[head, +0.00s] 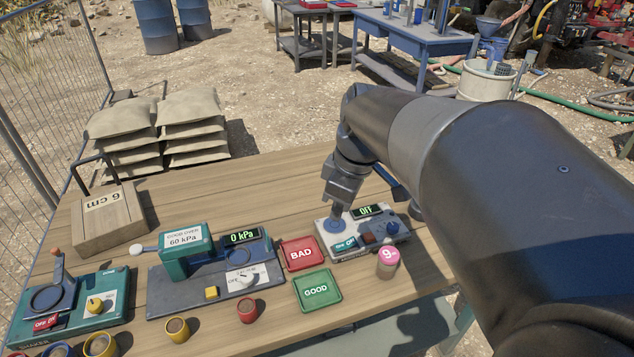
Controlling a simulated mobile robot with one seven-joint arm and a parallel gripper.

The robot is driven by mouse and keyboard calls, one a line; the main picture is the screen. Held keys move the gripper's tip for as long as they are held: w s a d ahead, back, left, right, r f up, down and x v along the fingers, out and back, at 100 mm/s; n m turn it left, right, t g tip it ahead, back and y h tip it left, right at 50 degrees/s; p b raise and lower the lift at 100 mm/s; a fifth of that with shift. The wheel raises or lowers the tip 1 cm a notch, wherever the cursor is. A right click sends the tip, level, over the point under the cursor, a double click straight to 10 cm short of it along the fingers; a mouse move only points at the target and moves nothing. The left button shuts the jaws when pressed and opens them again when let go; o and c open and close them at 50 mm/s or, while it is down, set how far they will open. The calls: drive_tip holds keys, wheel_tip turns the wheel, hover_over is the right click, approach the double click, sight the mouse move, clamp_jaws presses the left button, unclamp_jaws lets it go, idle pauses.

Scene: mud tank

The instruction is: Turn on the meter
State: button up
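A light grey meter box (352,252) stands on the right part of the wooden table. Its small display (367,210) reads OFF in green. A teal rocker switch (346,244) marked OFF and ON is on its front left, with a dark red-brown block and a blue knob (392,227) to the right. My gripper (337,212) points down over the meter's left part, above and behind the switch. A round blue part of the meter (335,226) shows just below it. Whether the fingers touch anything, and their opening, cannot be made out.
Red BAD (301,253) and green GOOD (317,290) trays lie left of the meter. A pink-topped jar marked 9 (387,264) stands close in front. A teal press reading 0 kPa (187,250), another teal device (75,308), several small cups and a wooden block (108,222) fill the left.

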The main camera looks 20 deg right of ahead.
drive_tip(key=w+d+f+n, duration=0.1)
drive_tip(key=w+d+n, duration=0.1)
drive_tip(key=d, duration=0.1)
drive_tip(key=w+d+f+n+g+y, duration=0.1)
drive_tip(key=w+d+f+n, duration=0.1)
drive_tip(key=w+d+n, duration=0.1)
drive_tip(key=w+d+f+n+g+y, duration=0.1)
drive_tip(key=w+d+n, duration=0.1)
drive_tip(key=d+n, duration=0.1)
drive_tip(key=shift+w+f, duration=0.15)
drive_tip(key=shift+f, duration=0.1)
clamp_jaws()
drive_tip(key=shift+w+d+f+n+y, duration=0.2)
drive_tip(key=shift+d+n+y, duration=0.1)
drive_tip(key=shift+d+n, duration=0.1)
hover_over(350, 242)
drive_tip(key=f, duration=0.8)
drive_tip(key=shift+a+f, duration=0.2)
drive_tip(key=shift+f, duration=0.2)
drive_tip(key=f, duration=0.1)
drive_tip(key=d+f, duration=0.1)
drive_tip(key=f, duration=0.1)
drive_tip(key=shift+f, duration=0.2)
drive_tip(key=shift+d+f, duration=0.25)
drive_tip(key=shift+f, duration=0.2)
drive_tip(key=shift+d+f, duration=0.1)
